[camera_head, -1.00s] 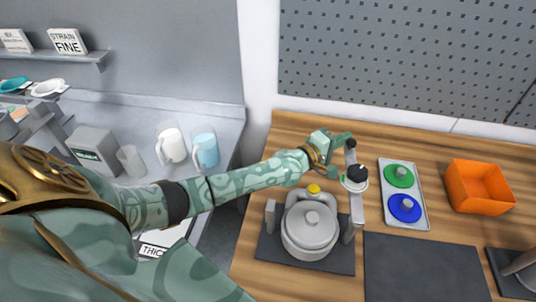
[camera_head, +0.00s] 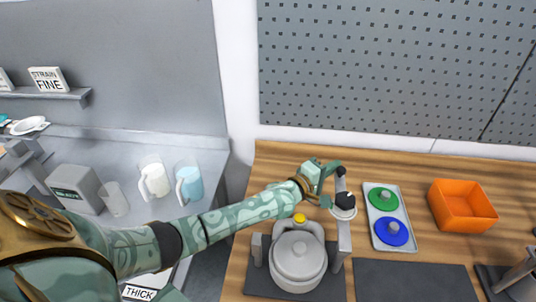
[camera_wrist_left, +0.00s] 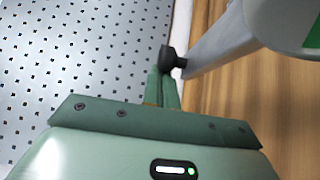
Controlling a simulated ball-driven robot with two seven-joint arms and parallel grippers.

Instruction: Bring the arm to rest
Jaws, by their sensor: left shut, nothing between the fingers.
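My left gripper (camera_head: 332,168) is shut and empty at the end of my outstretched green arm. It is over the wooden counter, beside the top of the agitator's upright arm (camera_head: 344,235) and its black knob (camera_head: 345,199). In the left wrist view, the shut fingers (camera_wrist_left: 163,88) show close to a black tip (camera_wrist_left: 168,57) on a grey bar; I cannot tell whether they touch. The grey drum (camera_head: 299,262) with a yellow button (camera_head: 299,218) stands on a dark mat just below my forearm. My right gripper is not in view.
A tray (camera_head: 406,243) holds a green knobbed disc (camera_head: 383,199) and a blue one (camera_head: 391,233). An orange bin (camera_head: 462,206) stands right of it. A white mug (camera_head: 155,180) and a blue mug (camera_head: 188,183) stand on the grey counter. A pegboard (camera_head: 390,65) rises behind.

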